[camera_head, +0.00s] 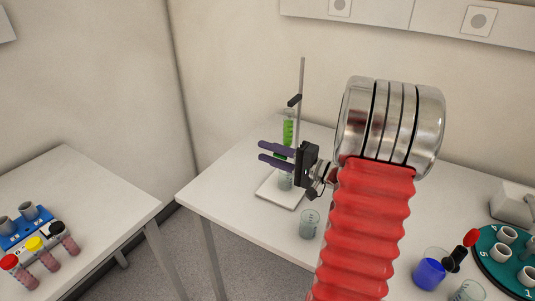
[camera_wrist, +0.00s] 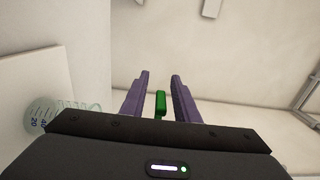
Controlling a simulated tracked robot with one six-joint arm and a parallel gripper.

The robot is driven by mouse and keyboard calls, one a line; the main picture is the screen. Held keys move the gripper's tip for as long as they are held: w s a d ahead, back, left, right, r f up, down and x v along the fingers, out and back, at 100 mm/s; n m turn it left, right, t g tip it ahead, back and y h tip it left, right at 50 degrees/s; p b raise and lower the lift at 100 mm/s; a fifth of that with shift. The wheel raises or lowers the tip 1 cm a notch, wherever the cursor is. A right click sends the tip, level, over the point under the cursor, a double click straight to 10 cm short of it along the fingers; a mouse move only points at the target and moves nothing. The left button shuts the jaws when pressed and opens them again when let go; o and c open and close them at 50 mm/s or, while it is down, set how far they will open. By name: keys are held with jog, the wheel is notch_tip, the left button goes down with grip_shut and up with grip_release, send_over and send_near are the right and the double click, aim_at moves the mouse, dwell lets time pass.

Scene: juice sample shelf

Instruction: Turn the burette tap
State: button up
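The burette (camera_head: 288,130) holds green liquid and is clamped upright on a stand (camera_head: 302,85) on the middle table. My gripper (camera_head: 268,153) is level with the burette's lower part, its two purple fingers apart, one above the other in the head view. In the wrist view the green tap handle (camera_wrist: 160,103) lies between the fingers of my gripper (camera_wrist: 160,78), with a visible gap on each side. The gripper is open. A graduated glass vessel (camera_head: 285,182) stands on the white stand base below; it also shows in the wrist view (camera_wrist: 40,115).
A small beaker (camera_head: 310,224) stands near the table's front edge. At right are a beaker of blue liquid (camera_head: 430,273) and a green round rack (camera_head: 490,262). At left, another table bears capped tubes (camera_head: 38,247) and a blue rack (camera_head: 25,225).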

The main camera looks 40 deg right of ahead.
grip_shut()
dwell(0.3)
dwell(0.4)
jog(key=shift+s+r+t+y, duration=0.1)
jog(key=shift+r+t+y, duration=0.2)
jog(key=shift+t, duration=0.5)
jog(key=shift+s+r+t+y, duration=0.15)
jog(key=shift+t+y, duration=0.15)
jog(key=shift+t, duration=0.5)
jog(key=shift+w+r+t+y, duration=0.1)
jog(key=shift+r+t+y, duration=0.2)
jog(key=shift+t, duration=0.5)
grip_release()
